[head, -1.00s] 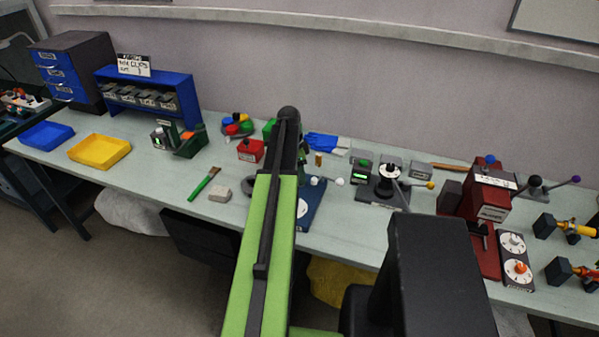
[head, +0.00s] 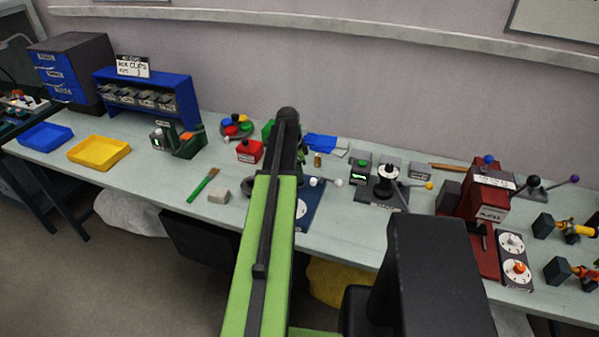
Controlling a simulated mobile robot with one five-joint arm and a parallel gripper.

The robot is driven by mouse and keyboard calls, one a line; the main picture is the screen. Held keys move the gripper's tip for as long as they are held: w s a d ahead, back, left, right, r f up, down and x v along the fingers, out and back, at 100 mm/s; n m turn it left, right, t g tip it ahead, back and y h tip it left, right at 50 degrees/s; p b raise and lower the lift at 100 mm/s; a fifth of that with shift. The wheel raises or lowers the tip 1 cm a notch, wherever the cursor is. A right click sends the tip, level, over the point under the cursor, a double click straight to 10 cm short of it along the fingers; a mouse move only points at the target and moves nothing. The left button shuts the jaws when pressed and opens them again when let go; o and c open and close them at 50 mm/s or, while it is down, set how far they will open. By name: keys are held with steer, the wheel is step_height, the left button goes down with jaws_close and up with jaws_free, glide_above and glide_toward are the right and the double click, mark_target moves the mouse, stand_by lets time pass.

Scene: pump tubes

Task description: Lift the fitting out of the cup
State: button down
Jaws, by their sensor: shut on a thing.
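My green and black arm reaches over the middle of the bench and hides what lies behind it. Its end bends down out of sight, so my gripper and anything in it are hidden. A dark round rim (head: 247,187) shows just left of the arm, partly covered by it; I cannot tell if it is the cup. I cannot make out the fitting.
Left of the arm are a grey block (head: 218,195), a green brush (head: 203,185) and a red box (head: 250,151). Right of it are a blue plate (head: 311,205), a black lever device (head: 387,187) and a dark red press (head: 485,205). A yellow tray (head: 98,163) lies farther left.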

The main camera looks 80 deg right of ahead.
steer(key=shift+r+p, duration=3)
steer(key=shift+p, duration=0.05)
steer(key=shift+r, duration=0.1)
